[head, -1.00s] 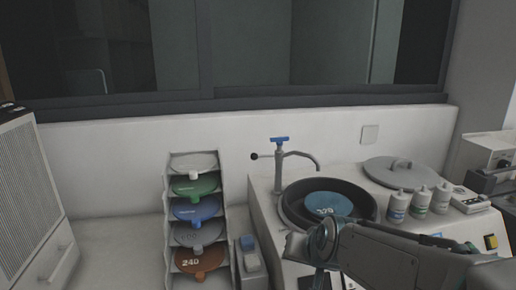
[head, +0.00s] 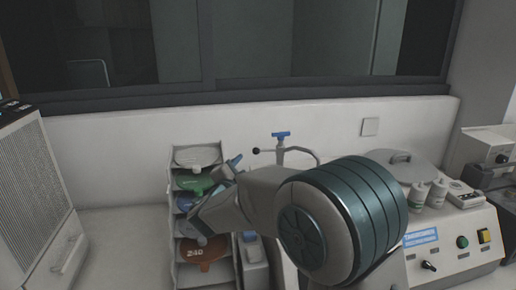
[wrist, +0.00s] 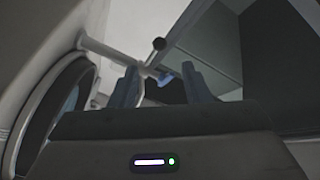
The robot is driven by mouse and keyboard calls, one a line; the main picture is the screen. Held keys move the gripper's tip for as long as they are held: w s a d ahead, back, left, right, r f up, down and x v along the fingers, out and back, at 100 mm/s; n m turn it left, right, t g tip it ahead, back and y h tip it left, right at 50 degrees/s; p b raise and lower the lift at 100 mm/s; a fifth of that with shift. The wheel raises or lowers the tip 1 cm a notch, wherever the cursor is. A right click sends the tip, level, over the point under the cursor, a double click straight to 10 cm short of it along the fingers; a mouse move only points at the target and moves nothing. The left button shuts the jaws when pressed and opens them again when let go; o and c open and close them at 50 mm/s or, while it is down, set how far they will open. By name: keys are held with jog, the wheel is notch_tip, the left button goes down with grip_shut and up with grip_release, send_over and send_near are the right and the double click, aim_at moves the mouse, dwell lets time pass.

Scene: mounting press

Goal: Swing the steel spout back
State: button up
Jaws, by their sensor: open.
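The steel spout (head: 303,151) rises behind the machine, with a blue handle (head: 281,135) on top and a black-knobbed side lever (head: 256,151). Its curved outlet points right, and its lower part is hidden by my arm. My gripper (head: 225,172) is open and empty, left of the spout and in front of the disc rack. In the wrist view, the spout's steel pipe (wrist: 98,47), black knob (wrist: 159,44) and blue handle (wrist: 166,80) show beyond the fingers of my gripper (wrist: 160,80), apart from them.
A rack (head: 172,228) of coloured discs stands left of the machine. The black bowl is hidden by my arm in the head view; its round rim (wrist: 22,125) shows in the wrist view. White bottles (head: 438,193) and a grey lid (head: 401,164) sit at right.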

aim_at(257, 149)
jog(key=p+x, duration=0.4)
jog(key=x, duration=0.9)
jog(key=shift+w+d, duration=0.15)
jog(key=shift+w, duration=0.2)
grip_shut()
